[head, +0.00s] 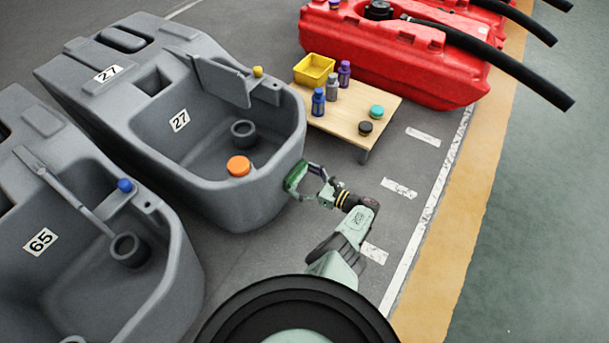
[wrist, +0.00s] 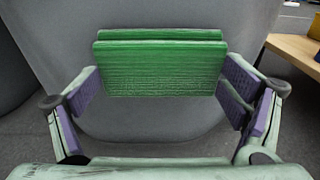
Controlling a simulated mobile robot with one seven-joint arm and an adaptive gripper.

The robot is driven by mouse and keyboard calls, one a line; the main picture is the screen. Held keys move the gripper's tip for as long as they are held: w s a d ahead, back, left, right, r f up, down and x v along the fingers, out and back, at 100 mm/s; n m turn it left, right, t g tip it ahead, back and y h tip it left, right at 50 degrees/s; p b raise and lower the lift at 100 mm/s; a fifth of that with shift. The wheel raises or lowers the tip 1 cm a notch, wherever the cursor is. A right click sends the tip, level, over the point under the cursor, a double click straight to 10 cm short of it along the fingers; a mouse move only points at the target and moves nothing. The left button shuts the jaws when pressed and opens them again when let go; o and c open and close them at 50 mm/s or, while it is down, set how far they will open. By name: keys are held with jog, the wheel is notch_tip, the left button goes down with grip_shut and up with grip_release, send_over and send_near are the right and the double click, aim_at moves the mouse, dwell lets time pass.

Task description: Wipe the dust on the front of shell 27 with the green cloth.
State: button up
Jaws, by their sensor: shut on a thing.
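Shell 27 (head: 200,165) is the grey open tank with two "27" labels, at the upper left of the head view. Its rounded grey front wall (wrist: 150,122) fills the middle of the wrist view. My gripper (head: 308,186) is at this front end, to its right in the head view. It is shut on the green cloth (wrist: 160,68), a folded block between the purple finger pads; the cloth also shows in the head view (head: 293,177). The cloth is at or very near the front wall; I cannot tell whether it touches. I cannot make out dust on the wall, and the cloth hides part of it.
An orange cap (head: 238,166) lies inside shell 27. Shell 65 (head: 95,240) stands at lower left. A low wooden table (head: 385,103) with bottles, caps and a yellow bin (head: 314,69) stands beyond my gripper. Red tanks (head: 390,50) with black hoses are behind. Floor on the right is clear.

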aim_at(293, 186)
jog(key=shift+s+a+p, duration=0.6)
jog(key=shift+s, duration=0.2)
jog(key=shift+s+a+r+p, duration=0.15)
jog(key=shift+s+a+p, duration=0.5)
jog(key=shift+s+p, duration=0.25)
jog(key=shift+s+a+p, duration=0.65)
jog(key=shift+s+p, duration=0.2)
jog(key=shift+s, duration=0.05)
jog(key=shift+s+a+p, duration=0.65)
jog(key=shift+s+p, duration=0.15)
jog(key=shift+s, duration=0.05)
jog(key=shift+f, duration=0.2)
jog(key=v, duration=0.6)
jog(key=shift+f, duration=0.5)
jog(key=shift+d+b, duration=0.2)
jog(key=shift+b, duration=0.1)
jog(key=v, duration=0.2)
jog(key=shift+s+d+f, duration=0.2)
jog(key=shift+s+d, duration=0.05)
jog(key=shift+d, duration=0.05)
